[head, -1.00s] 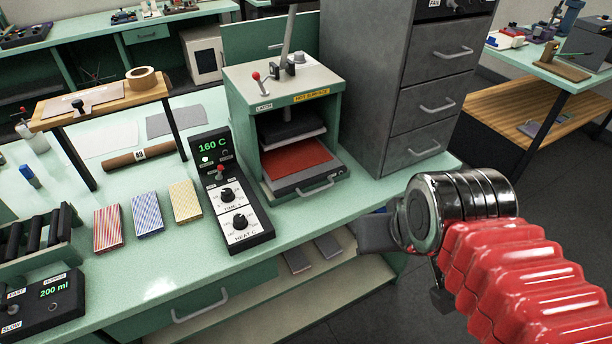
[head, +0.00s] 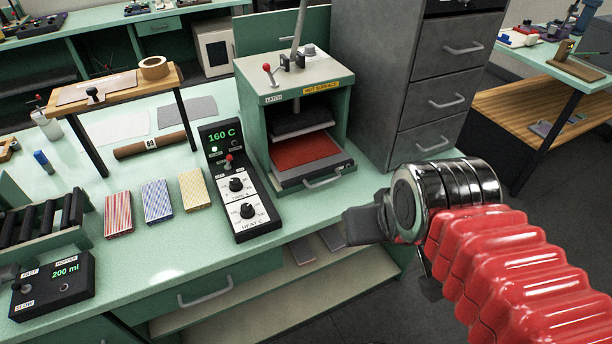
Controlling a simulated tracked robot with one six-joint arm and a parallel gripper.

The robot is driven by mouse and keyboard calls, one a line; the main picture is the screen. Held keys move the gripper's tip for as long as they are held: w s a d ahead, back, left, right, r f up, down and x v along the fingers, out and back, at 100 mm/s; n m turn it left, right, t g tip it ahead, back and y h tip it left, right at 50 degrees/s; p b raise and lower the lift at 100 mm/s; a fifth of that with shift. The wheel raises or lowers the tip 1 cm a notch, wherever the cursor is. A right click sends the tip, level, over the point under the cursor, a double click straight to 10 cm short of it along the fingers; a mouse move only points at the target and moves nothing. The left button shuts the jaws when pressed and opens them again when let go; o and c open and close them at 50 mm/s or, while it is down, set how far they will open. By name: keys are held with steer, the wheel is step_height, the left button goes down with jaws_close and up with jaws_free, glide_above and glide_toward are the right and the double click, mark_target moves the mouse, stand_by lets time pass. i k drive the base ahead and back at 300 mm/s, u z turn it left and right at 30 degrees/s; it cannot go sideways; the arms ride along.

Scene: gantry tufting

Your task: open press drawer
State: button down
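The green heat press (head: 252,118) stands on the bench, with a yellow hot-surface label and a red-knobbed latch lever (head: 268,72) on top. Its drawer (head: 290,181) sits low in the press opening, carrying a red pad (head: 305,150) under the raised dark upper plate (head: 300,120). The drawer's grey bar handle (head: 324,182) faces front. My gripper (head: 362,226) is to the right of and nearer than the handle, apart from it in the picture, by the bench's front edge. Its fingers are seen edge-on and dark, so their opening is unclear.
A grey drawer cabinet (head: 385,70) stands close right of the press. The control box (head: 238,185) reading 160 C stands left of it. A bench drawer handle (head: 205,293) and a lower shelf (head: 270,290) are below. Bare bench top lies before the press.

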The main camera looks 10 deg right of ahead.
mark_target(300, 159)
steer(key=u, duration=0.1)
steer(key=k, duration=1.35)
steer(key=u, duration=0.75)
steer(key=i, duration=1.65)
steer(key=z, duration=0.3)
